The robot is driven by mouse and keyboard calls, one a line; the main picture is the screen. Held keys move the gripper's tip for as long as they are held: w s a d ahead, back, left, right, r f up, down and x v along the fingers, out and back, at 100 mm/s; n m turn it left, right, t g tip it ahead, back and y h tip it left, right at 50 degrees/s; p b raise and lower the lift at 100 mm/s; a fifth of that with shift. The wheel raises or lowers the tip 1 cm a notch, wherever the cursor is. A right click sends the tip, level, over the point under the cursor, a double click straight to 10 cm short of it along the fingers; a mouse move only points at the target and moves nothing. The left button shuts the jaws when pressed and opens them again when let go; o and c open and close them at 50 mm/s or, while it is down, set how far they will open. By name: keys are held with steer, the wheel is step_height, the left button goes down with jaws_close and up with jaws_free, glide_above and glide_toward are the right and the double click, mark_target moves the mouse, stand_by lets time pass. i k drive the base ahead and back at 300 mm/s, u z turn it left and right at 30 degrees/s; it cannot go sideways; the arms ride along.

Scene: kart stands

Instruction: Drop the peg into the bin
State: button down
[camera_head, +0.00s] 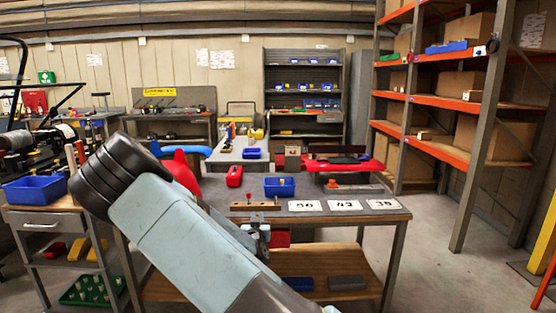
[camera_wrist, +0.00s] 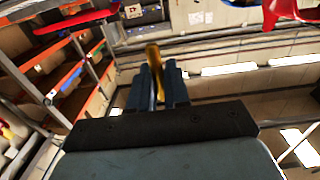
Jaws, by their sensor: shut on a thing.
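My gripper (camera_wrist: 158,88) is shut on a yellow-brown peg (camera_wrist: 153,56), which sticks out beyond the two dark fingers in the wrist view. In the head view my gripper (camera_head: 262,230) shows in part at the table's near edge, mostly behind my arm; I cannot make out the peg there. A small blue bin (camera_head: 280,187) stands on the grey-topped table (camera_head: 345,193), behind and to the right of my gripper. A wooden block (camera_head: 255,206) with a small red-topped piece lies on the table, in front of the bin.
Number cards (camera_head: 345,205) lie at the table's front right. A red object (camera_head: 234,176) stands left of the bin. Another blue bin (camera_head: 35,189) stands on the left cart (camera_head: 40,222). Orange shelving (camera_head: 455,150) rises at right. The floor at front right is mostly clear.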

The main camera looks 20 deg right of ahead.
mark_target(286, 196)
steer(key=i, duration=1.4)
steer(key=z, duration=0.05)
